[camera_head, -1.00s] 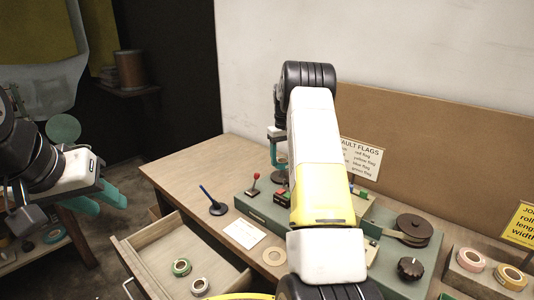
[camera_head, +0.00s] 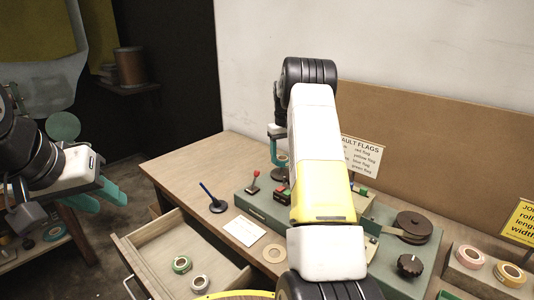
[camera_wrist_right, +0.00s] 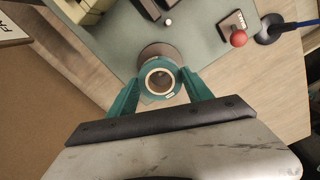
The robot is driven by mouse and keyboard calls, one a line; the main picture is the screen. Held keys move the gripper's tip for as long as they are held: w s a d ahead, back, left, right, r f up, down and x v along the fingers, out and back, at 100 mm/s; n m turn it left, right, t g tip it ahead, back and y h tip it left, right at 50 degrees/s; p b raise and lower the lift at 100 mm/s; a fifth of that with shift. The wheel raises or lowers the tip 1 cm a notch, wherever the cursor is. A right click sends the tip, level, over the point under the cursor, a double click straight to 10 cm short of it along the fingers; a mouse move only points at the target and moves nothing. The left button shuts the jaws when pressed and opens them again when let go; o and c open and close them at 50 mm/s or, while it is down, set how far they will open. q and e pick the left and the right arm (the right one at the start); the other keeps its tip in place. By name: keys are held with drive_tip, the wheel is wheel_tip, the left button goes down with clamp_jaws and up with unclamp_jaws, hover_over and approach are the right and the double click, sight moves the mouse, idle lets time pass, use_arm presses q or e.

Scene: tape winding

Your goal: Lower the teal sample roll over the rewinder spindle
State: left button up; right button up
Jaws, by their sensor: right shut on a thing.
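The teal sample roll (camera_wrist_right: 160,80) is a ring with a pale core, held between the teal fingers of my right gripper (camera_wrist_right: 158,92) in the right wrist view. In the head view my right gripper (camera_head: 278,145) is at the far side of the green machine, with the roll (camera_head: 282,160) small below it. A brown-grey disc (camera_wrist_right: 158,51) shows just past the roll in the wrist view, partly covered by it. The spindle itself is not clearly visible, and I cannot tell whether the roll is around it. My left gripper (camera_head: 97,199) is open and empty, away from the table.
The green machine (camera_head: 262,207) carries a red-knobbed lever (camera_head: 255,175), a dark disc (camera_head: 413,225) and a black knob (camera_head: 409,265). A blue pen stand (camera_head: 217,205) is left of it.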

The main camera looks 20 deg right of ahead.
sight(282, 164)
drive_tip(key=shift+f, duration=0.1)
idle(0.3)
drive_tip(key=shift+f, duration=0.75)
drive_tip(key=shift+f, duration=0.3)
drive_tip(key=shift+f, duration=1.05)
drive_tip(key=o, duration=1.4)
drive_tip(key=shift+o, duration=0.3)
